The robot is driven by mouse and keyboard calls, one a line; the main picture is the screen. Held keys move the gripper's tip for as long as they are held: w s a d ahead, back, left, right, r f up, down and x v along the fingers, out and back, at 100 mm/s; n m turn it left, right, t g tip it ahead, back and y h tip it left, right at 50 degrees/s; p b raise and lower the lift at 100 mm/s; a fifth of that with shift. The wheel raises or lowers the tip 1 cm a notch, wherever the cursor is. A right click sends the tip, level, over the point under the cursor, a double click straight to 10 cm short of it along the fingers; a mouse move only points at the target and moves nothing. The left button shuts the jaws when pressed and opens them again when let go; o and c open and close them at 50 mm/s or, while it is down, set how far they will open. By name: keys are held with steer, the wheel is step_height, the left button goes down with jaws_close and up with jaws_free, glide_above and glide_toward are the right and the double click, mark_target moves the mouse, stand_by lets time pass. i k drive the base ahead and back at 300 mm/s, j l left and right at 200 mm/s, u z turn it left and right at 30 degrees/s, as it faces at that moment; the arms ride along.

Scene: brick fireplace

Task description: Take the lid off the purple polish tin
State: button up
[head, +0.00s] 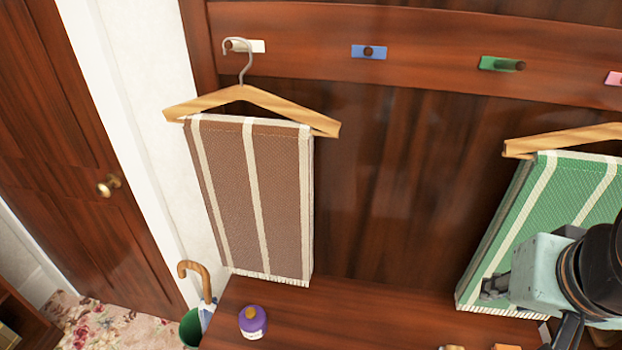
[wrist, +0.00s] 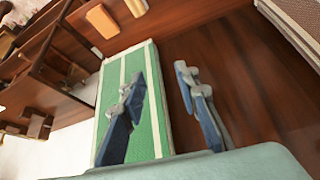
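The purple polish tin (head: 253,322) stands upright on the dark wood surface at the bottom of the head view, below the brown striped cloth. It has a purple top and a pale label on its side; I cannot make out the seam of the lid. The tin does not show in the wrist view. My gripper (head: 495,287) is at the right of the head view, in front of the green striped cloth and well away from the tin. In the wrist view its two fingers (wrist: 160,90) are spread apart with nothing between them.
A brown striped cloth (head: 280,200) and a green striped cloth (head: 510,228) hang on wooden hangers below a rail of coloured pegs (head: 368,52). A green umbrella stand (head: 190,330) holds a cane-handled umbrella (head: 206,280) left of the tin. Small orange blocks (wrist: 102,20) lie on the wood.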

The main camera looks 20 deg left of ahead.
mark_target(251, 317)
steer(key=u, duration=1.9)
steer(key=i+j+z, duration=0.35)
steer(key=j+z, duration=0.2)
steer(key=i+j+z, duration=0.1)
steer(key=j+z, duration=0.15)
steer(key=j, duration=0.7)
steer(key=l+z, duration=0.15)
steer(key=l, duration=0.3)
steer(key=i, duration=0.05)
